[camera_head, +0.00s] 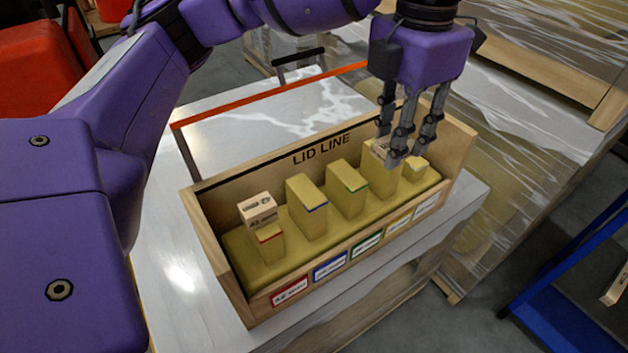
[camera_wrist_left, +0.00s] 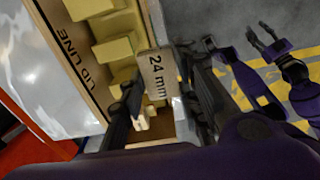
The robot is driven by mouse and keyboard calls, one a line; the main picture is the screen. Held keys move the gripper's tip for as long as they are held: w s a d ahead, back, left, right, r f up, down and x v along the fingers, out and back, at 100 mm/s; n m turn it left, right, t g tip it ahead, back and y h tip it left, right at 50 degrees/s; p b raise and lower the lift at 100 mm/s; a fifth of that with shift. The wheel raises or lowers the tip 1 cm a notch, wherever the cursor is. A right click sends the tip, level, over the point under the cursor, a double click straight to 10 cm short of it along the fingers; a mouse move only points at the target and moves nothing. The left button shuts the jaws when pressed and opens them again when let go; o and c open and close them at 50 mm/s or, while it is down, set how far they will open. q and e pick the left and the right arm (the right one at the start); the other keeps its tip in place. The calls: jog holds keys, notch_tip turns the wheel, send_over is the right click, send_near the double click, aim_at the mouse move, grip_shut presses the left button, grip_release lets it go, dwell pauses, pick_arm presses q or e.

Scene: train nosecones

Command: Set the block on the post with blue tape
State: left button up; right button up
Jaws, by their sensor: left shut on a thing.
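My left gripper (camera_head: 405,150) is shut on a small wooden block (camera_head: 380,149) at the top of the tall yellow-taped post (camera_head: 377,183); I cannot tell if they touch. In the left wrist view the block (camera_wrist_left: 156,75) reads "24 mm". The post with blue tape (camera_head: 307,207) stands second from left in the row, its top bare. The green-taped post (camera_head: 347,188) is bare too. A pale block (camera_head: 257,209) rests on the red-taped post (camera_head: 269,243). My right gripper (camera_wrist_left: 260,35) appears open and empty in the left wrist view.
The posts stand in a wooden box (camera_head: 458,150) marked "LID LINE", with coloured labels along its front. A short post (camera_head: 415,169) stands at the right end. The box sits on a pale table (camera_head: 185,270). A blue frame (camera_head: 570,270) stands at the right.

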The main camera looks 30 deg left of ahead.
pick_arm(q)
jog(key=shift+a, duration=0.3)
jog(key=s+a+f, duration=0.1)
jog(key=a+f, duration=0.1)
jog(key=a, duration=0.2)
jog(key=s+a+f+p, duration=0.1)
jog(key=a+f, duration=0.2)
jog(key=s+a+f, duration=0.2)
jog(key=a+f, duration=0.1)
jog(key=a, duration=0.1)
jog(key=shift+a+p, duration=0.35)
jog(key=shift+p, duration=0.05)
jog(key=shift+a+f, duration=0.3)
jog(key=shift+f, duration=0.1)
jog(key=f, duration=0.3)
jog(key=shift+s+a+f, duration=0.1)
jog(key=shift+s+a, duration=0.05)
jog(key=shift+a, duration=0.1)
jog(key=shift+f, duration=0.3)
pick_arm(e)
jog(key=shift+w+a+r, duration=0.15)
jog(key=shift+r, duration=0.3)
jog(key=shift+w+a+r, duration=0.15)
jog(key=shift+r, duration=0.3)
